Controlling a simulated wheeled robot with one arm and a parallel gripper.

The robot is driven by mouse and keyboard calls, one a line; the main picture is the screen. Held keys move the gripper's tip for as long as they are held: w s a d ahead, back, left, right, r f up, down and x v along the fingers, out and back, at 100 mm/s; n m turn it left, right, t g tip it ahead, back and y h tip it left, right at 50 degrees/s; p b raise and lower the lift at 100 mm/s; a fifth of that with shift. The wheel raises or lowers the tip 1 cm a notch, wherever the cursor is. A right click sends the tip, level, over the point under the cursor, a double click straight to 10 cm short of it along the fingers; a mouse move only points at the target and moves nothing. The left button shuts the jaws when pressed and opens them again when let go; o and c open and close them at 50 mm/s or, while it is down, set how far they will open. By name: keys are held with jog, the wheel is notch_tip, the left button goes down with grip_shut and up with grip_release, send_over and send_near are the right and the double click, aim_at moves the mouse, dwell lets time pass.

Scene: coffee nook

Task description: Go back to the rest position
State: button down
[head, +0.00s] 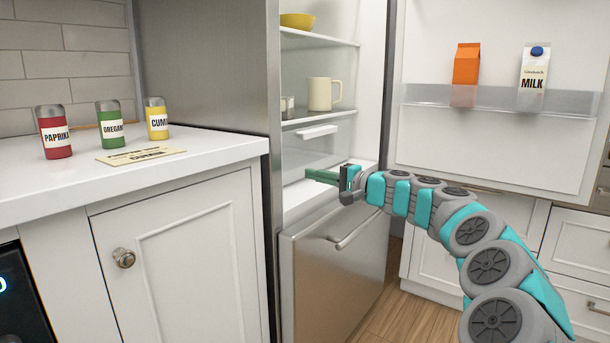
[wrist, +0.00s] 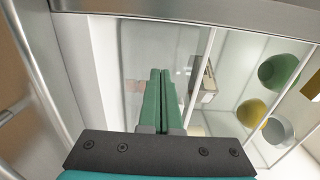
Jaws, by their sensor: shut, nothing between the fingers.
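My gripper (head: 310,174) reaches in at the open fridge (head: 300,200), low down, below the shelf with the cream mug (head: 320,95). Its green fingers are shut together and hold nothing. In the wrist view the closed fingers (wrist: 160,76) point into the pale fridge interior. My arm stretches in from the lower right of the head view, in front of the opening between the fridge body and its open door (head: 500,150).
An orange carton (head: 466,64) and a milk carton (head: 532,78) stand in the door rack. A yellow bowl (head: 297,20) sits on the upper shelf. Spice tins, including paprika (head: 54,132), stand on the left counter (head: 190,155). A drawer handle (head: 352,232) sticks out below the gripper.

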jog(key=s+a+r+n+g+p, duration=0.1)
jog(key=s+a+n+g, duration=0.1)
jog(key=s+a, duration=0.3)
jog(key=s+a+n+g, duration=0.2)
jog(key=s+a+g, duration=0.1)
jog(key=s, duration=0.4)
jog(key=s+a+f+n+g+h+p, duration=0.1)
jog(key=s+f+n+g+h, duration=0.1)
jog(key=s, duration=0.5)
jog(key=s+a+f+n+g+h, duration=0.1)
jog(key=s+f, duration=0.2)
jog(key=s, duration=0.5)
jog(key=s+d+f+g+h+p, duration=0.1)
jog(key=s+d+f+h, duration=0.3)
jog(key=s, duration=0.6)
jog(key=s+d+f+g+h+p, duration=0.1)
jog(key=s+d+f+g+h, duration=0.1)
jog(key=s+d+f, duration=0.6)
jog(key=s+d+f+g+h+p, duration=0.1)
jog(key=s+d+f+h, duration=0.4)
jog(key=s+d, duration=0.5)
jog(key=s+f, duration=0.1)
jog(key=s, duration=0.2)
jog(key=shift+d+f+h, duration=0.2)
jog(key=shift+d+h, duration=0.1)
